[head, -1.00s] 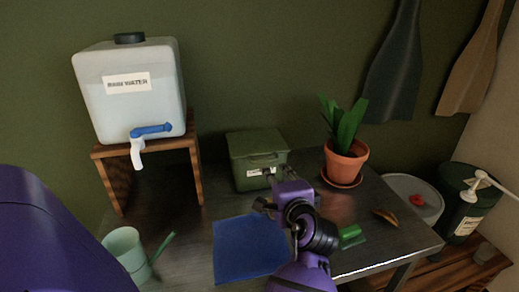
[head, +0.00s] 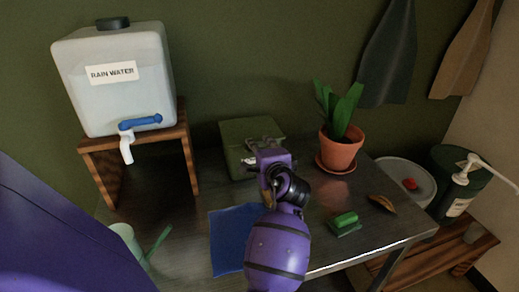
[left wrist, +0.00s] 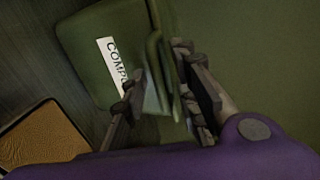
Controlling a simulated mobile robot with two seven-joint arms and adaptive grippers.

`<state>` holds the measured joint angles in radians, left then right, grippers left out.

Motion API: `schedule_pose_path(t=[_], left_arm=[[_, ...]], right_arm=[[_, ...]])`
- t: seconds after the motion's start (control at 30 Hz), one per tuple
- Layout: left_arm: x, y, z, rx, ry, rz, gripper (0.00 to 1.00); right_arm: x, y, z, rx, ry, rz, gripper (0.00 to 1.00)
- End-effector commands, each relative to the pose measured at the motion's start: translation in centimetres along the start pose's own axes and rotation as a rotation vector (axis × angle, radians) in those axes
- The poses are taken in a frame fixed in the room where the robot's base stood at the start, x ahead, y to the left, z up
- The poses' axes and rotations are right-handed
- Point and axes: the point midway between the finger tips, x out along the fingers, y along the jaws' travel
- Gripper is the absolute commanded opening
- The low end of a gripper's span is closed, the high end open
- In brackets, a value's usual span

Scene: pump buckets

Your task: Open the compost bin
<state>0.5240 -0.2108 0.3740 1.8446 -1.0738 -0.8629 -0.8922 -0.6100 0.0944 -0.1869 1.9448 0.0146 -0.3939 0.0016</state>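The compost bin (head: 236,165) is a green lidded box at the back of the dark table. Its lid (head: 250,130) is on in the head view, and my left arm covers part of its front. In the left wrist view the bin (left wrist: 92,48) shows a white label with the letters "COMPO". My left gripper (head: 265,147) is at the bin's front upper edge. In the left wrist view its fingers (left wrist: 162,88) are apart, with a green lip of the bin between them; contact is unclear. My right gripper is not in view.
A rain water tank (head: 115,85) stands on a wooden stand (head: 187,160) at left. A potted plant (head: 341,150) is right of the bin. A blue cloth (head: 228,240), green brush (head: 345,222), watering can (head: 125,240) and pump bucket (head: 440,165) are also around.

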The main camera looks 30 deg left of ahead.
Motion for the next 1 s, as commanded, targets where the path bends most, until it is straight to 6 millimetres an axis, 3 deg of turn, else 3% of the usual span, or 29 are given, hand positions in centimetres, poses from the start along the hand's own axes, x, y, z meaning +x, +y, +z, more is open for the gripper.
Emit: schedule_pose_path(t=[0.2, 0.43, 1.0], left_arm=[[0.05, 0.05, -0.03, 0.0, 0.0, 0.001, 0.27], [0.03, 0.08, -0.04, 0.0, 0.001, 0.001, 0.0], [0.58, -0.4, -0.9, 0.002, 0.003, 0.005, 0.0]], right_arm=[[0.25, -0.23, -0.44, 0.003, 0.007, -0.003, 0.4], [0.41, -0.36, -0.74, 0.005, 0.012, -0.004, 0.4], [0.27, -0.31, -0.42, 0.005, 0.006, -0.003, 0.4]])
